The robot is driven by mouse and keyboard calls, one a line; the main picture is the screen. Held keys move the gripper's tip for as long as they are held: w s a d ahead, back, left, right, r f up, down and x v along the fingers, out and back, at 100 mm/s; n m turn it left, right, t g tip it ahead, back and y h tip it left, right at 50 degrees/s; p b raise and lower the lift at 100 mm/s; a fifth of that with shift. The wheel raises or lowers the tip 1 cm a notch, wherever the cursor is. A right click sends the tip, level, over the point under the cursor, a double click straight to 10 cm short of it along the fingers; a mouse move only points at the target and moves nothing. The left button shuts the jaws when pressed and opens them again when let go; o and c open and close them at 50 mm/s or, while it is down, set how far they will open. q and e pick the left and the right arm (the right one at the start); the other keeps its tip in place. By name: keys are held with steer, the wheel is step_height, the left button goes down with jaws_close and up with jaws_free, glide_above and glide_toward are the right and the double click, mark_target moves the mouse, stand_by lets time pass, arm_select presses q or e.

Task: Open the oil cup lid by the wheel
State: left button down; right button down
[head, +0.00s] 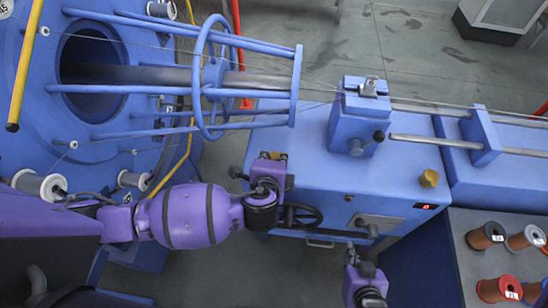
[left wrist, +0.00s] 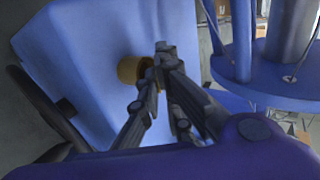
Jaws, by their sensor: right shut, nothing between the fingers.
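A small brass oil cup (left wrist: 129,70) sits on the blue machine housing in the left wrist view. The dark handwheel (head: 300,215) is on the housing's near side, and its rim shows at left in the left wrist view (left wrist: 38,112). My left gripper (left wrist: 160,70) has its fingertips close together, right at the cup and partly covering it. Whether they touch or pinch it is unclear. In the head view my left gripper (head: 268,172) is just above the handwheel and largely hides the cup. My right gripper (head: 351,252) is shut and empty below the housing's front.
Another brass cup (head: 429,178) stands on the housing's right side. The blue strander cage (head: 211,75) with its rods and ring is at upper left. Several spools (head: 487,236) stand on a cabinet at lower right. A clamp block (head: 358,118) stands on the housing.

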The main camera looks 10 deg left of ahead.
arm_select(q)
steer(key=w+r+g, duration=0.1)
steer(key=g, duration=0.1)
steer(key=shift+r+g, duration=0.1)
steer(key=shift+g, duration=0.2)
steer(key=shift+w+r+g, duration=0.15)
steer(key=shift+w+g, duration=0.15)
steer(key=shift+g, duration=0.5)
steer(key=shift+w+r+g, duration=0.15)
steer(key=shift+w+g, duration=0.1)
steer(key=shift+g, duration=0.55)
steer(key=c, duration=2.3)
jaws_free()
steer(key=shift+o, duration=0.2)
steer(key=shift+r, duration=0.1)
steer(key=v, duration=1.2)
